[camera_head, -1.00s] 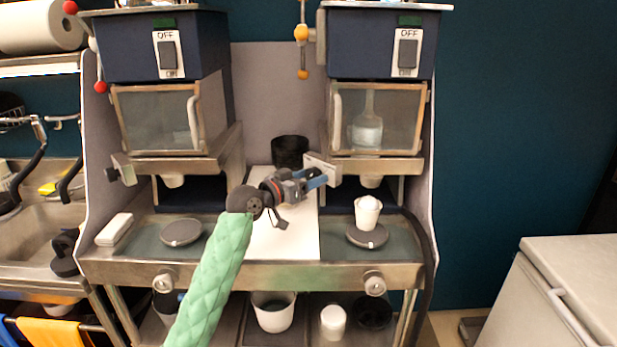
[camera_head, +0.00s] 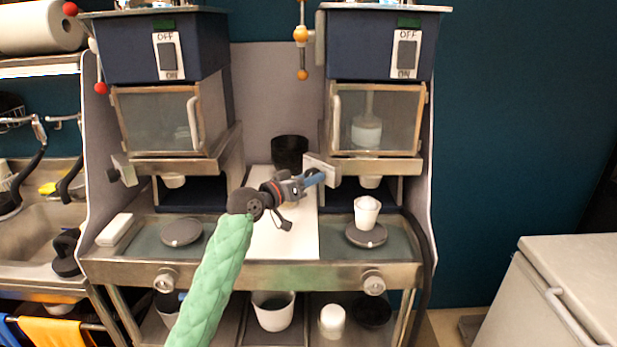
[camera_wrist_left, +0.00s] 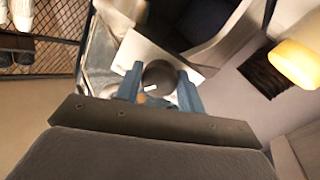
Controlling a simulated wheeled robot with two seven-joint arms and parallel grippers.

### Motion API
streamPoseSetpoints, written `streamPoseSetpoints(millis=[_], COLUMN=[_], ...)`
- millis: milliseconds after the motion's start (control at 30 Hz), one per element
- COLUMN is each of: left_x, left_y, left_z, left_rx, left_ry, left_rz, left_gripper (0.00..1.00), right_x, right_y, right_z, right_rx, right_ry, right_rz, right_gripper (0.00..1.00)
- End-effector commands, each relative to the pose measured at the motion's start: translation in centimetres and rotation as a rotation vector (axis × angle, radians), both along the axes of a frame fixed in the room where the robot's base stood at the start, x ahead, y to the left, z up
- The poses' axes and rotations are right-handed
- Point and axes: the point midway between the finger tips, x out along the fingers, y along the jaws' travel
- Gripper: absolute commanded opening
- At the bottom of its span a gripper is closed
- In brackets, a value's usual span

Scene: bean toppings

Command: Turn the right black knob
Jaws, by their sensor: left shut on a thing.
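My left gripper (camera_head: 315,178) reaches in at the inner side of the right machine, by its pale square plate (camera_head: 323,166). In the left wrist view its two blue fingers (camera_wrist_left: 160,92) are on either side of the round dark right knob (camera_wrist_left: 159,75), shut on it. A light mark shows on the knob's face. The knob is hidden in the head view by the gripper. A matching black knob (camera_head: 113,175) sits on the left machine's outer side. My right gripper is out of view.
A white cup (camera_head: 367,212) with pale contents stands on the round plate (camera_head: 367,236) under the right spout (camera_head: 371,181). A black container (camera_head: 290,152) stands behind the gripper. A sink (camera_head: 40,225) is at left, a pale chest (camera_head: 575,285) at right.

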Motion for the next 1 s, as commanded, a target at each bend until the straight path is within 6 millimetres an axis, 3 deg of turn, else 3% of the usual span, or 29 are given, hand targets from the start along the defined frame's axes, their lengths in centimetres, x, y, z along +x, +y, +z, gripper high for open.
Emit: streamPoseSetpoints(millis=[267, 667, 800, 1000], left_x=[0.0, -0.1, -0.1, -0.1], left_y=[0.1, 0.0, 0.0, 0.0], left_z=[0.4, 0.5, 0.6, 0.6], left_rx=[-0.181, -0.453, -0.546, -0.678], left_ry=[0.178, 0.448, 0.542, 0.675], left_rz=[0.002, 0.002, 0.003, 0.003], left_gripper=[0.16, 0.16, 0.16, 0.16], right_x=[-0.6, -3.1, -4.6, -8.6], right_y=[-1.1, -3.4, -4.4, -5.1], right_z=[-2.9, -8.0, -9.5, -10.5], right_rx=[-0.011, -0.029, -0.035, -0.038], right_ry=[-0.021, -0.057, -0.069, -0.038], right_rz=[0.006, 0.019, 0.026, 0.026], right_gripper=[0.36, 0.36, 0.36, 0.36])
